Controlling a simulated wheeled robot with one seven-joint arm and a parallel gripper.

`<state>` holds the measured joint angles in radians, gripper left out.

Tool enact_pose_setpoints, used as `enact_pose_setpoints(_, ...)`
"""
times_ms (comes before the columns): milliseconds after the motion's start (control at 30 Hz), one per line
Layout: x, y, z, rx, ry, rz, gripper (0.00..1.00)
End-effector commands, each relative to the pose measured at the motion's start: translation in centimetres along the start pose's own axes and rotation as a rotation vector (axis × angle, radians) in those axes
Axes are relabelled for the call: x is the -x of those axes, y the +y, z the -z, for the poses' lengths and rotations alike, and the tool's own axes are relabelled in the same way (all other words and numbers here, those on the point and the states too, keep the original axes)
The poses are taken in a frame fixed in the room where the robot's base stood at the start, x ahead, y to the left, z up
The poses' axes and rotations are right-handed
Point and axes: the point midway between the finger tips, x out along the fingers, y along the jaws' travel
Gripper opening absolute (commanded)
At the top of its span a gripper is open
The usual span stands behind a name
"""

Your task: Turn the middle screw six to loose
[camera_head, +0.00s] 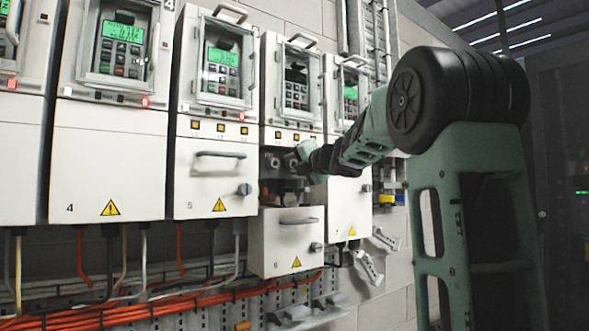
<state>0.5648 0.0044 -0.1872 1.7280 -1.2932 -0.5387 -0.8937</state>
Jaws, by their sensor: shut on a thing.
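Drive unit six (290,95) stands in the row on the wall. Its front cover (276,238), marked 6, hangs low, and a dark opening (277,188) shows above it. Dark terminal parts sit in the opening. The middle screw is hidden or too small to make out. My gripper (298,160) reaches in from the right and is at the opening, below the row of small orange lamps. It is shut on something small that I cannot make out. Its fingertips are small and partly lost against the dark parts.
Drive five (207,160) stands close on the left with its cover closed. Drive seven (349,200) is close on the right, partly behind my arm. Orange and dark cables (130,312) run below the row. Drive four (108,160) is farther left.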

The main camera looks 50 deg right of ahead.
Motion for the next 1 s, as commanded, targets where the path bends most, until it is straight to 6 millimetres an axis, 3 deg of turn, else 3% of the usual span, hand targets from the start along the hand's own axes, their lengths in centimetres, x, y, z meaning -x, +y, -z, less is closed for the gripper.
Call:
enact_pose_setpoints(433, -0.03, -0.08, 0.07, 0.007, 0.001, 0.002, 0.11)
enact_pose_setpoints(467, -0.03, -0.08, 0.07, 0.007, 0.001, 0.001, 0.42)
enact_pose_setpoints(500, -0.03, -0.07, 0.06, 0.007, 0.001, 0.001, 0.49)
enact_pose_setpoints(1000, -0.28, 0.08, 0.18, 0.007, 0.001, 0.0, 0.49)
